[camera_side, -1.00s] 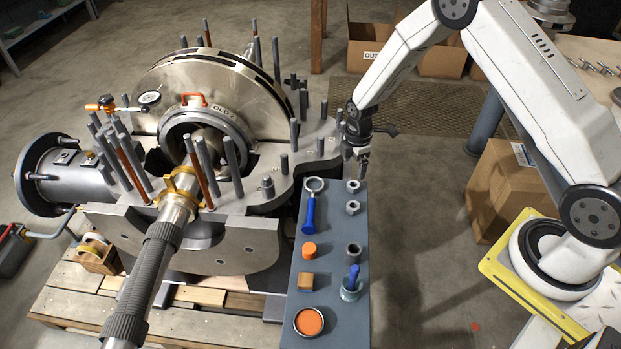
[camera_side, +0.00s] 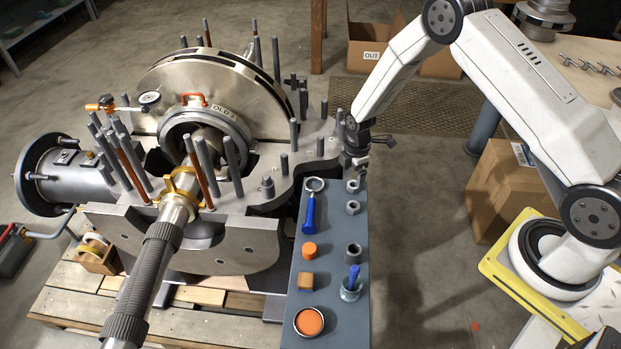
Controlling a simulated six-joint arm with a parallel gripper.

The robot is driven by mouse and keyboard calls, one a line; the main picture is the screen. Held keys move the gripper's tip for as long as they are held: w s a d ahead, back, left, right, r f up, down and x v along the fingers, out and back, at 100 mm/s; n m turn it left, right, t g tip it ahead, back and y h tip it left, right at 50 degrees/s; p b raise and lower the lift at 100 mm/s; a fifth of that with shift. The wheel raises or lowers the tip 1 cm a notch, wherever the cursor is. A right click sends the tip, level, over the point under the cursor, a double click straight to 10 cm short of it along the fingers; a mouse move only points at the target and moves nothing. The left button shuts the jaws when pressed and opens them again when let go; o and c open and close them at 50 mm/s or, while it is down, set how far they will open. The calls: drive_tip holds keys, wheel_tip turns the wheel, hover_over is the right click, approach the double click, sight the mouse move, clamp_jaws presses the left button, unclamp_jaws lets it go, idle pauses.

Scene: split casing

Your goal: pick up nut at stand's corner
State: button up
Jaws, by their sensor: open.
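Two grey hex nuts lie at the far right end of the blue-grey stand (camera_side: 330,262). The corner nut (camera_side: 352,187) is the farther one, and the other nut (camera_side: 353,208) lies just nearer the camera. My gripper (camera_side: 361,174) is open, pointing down at the stand's far right corner. Its fingertips are right by the corner nut and partly overlap it in the picture. I cannot tell whether they touch it or stand around it.
The stand also holds a blue-handled magnifier (camera_side: 309,212), an orange cap (camera_side: 309,249), a wooden block (camera_side: 305,281), a grey sleeve (camera_side: 354,251), a cup (camera_side: 351,289) and an orange-filled dish (camera_side: 309,322). The casing (camera_side: 240,205) with upright studs stands close to the left.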

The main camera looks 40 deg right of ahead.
sight(352, 183)
drive_tip(key=shift+f, duration=2.2)
clamp_jaws()
